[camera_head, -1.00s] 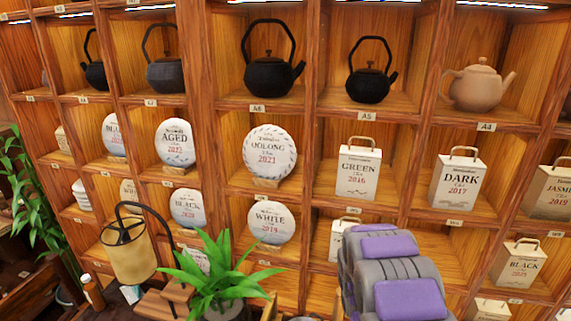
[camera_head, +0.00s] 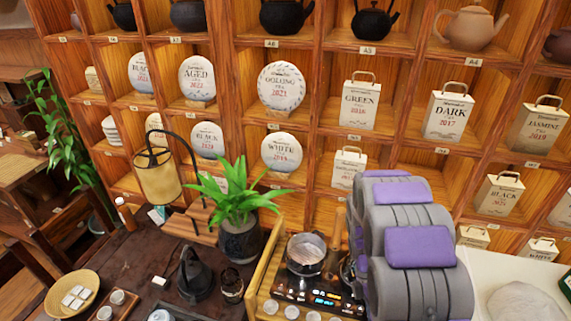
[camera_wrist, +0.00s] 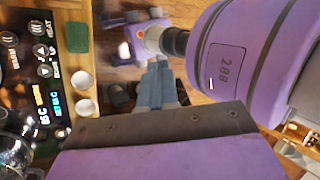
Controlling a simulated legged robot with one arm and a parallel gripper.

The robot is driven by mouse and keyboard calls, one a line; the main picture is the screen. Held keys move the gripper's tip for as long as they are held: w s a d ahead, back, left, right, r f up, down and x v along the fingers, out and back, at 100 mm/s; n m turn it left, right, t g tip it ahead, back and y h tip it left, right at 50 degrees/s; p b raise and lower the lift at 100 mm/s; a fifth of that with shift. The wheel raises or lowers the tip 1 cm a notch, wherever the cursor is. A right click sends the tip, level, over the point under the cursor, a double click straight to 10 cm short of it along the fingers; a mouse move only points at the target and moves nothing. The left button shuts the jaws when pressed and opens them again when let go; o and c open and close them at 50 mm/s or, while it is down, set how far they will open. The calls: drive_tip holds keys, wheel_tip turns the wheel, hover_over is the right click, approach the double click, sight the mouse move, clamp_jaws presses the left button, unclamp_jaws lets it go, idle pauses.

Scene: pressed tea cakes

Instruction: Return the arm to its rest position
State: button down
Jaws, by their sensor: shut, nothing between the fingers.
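My arm (camera_head: 410,235), grey with purple panels, is folded up at the right of the head view. My gripper (camera_wrist: 158,72) shows in the wrist view as narrow grey-blue fingers past a dark bracket. It is shut and empty. In the head view the gripper itself cannot be made out. A purple link of my arm marked 288 (camera_wrist: 228,68) lies close beside the gripper at the upper right of the wrist view.
A wooden shelf wall holds teapots (camera_head: 466,28), round tea cakes (camera_head: 281,88) and boxed teas (camera_head: 358,104). On the dark table (camera_head: 130,262) stand a potted plant (camera_head: 240,240), a lamp (camera_head: 158,178) and a basket (camera_head: 72,293). A glass pot (camera_head: 306,254) sits on a control-panel stand near my arm.

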drive_tip(key=s+a+r+m+t+b, duration=0.2)
drive_tip(key=s+a+r+m+b, duration=0.2)
drive_tip(key=s+r+m+b, duration=0.4)
drive_tip(key=s+a+r+m+t+y+b, duration=0.1)
drive_tip(key=s+a+m, duration=0.4)
drive_tip(key=s+m, duration=0.6)
drive_tip(key=s+r+t+b, duration=0.1)
drive_tip(key=b, duration=0.1)
drive_tip(key=shift+s+t+y+b, duration=0.35)
drive_tip(key=shift+s+t+y, duration=0.05)
drive_tip(key=shift+r, duration=0.1)
idle(0.4)
